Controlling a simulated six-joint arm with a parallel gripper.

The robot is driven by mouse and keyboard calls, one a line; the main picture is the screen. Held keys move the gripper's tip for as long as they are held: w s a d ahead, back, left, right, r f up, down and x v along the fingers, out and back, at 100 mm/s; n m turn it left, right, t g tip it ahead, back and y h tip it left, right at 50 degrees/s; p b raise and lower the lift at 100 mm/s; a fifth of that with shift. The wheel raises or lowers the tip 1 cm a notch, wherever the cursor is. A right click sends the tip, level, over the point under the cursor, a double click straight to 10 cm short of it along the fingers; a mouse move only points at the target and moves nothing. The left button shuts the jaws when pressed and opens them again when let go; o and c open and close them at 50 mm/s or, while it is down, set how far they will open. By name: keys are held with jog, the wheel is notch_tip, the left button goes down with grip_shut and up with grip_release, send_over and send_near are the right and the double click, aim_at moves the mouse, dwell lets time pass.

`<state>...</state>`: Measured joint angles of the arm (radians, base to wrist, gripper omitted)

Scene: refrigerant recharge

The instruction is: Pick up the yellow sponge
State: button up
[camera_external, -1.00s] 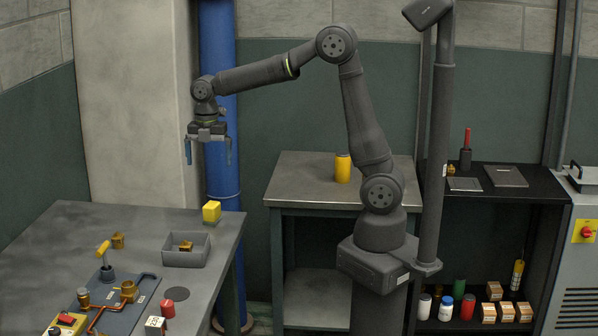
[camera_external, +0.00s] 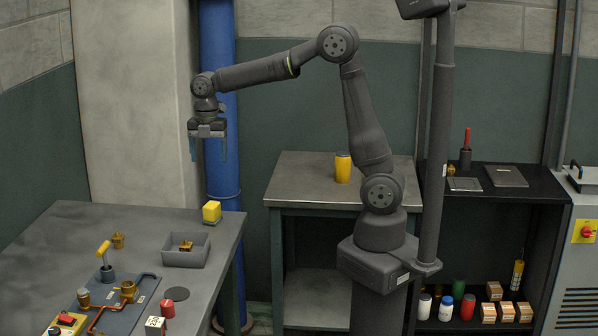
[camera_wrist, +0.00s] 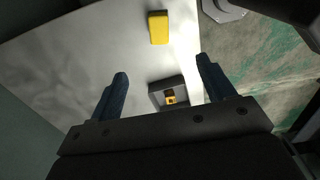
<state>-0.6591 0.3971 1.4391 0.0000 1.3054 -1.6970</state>
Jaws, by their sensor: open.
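The yellow sponge (camera_external: 211,211) stands near the far right edge of the grey workbench in the external view. In the wrist view the sponge (camera_wrist: 158,27) lies ahead of the fingers, near the top and centre. My gripper (camera_external: 208,158) hangs in the air well above the bench, over the area of the sponge. In the wrist view my gripper (camera_wrist: 160,80) has its two blue fingers spread wide, with nothing between them in its grasp.
A grey tray (camera_external: 168,257) holding a brass piece (camera_external: 185,246) stands close in front of the sponge. A brass fitting (camera_external: 118,240) and a panel with copper pipes (camera_external: 128,308) are further left. A yellow can (camera_external: 343,167) stands on a separate table (camera_external: 290,185).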

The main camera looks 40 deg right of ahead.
aim_at(211, 204)
jog(key=shift+c, duration=0.5)
jog(key=f+m, duration=0.1)
jog(key=f, duration=0.8)
jog(key=f+m+t+h, duration=0.1)
jog(key=f, duration=0.9)
jog(key=shift+w+d, duration=0.1)
jog(key=shift+w, duration=0.1)
jog(key=shift+r, duration=0.1)
jog(key=c, duration=1.1)
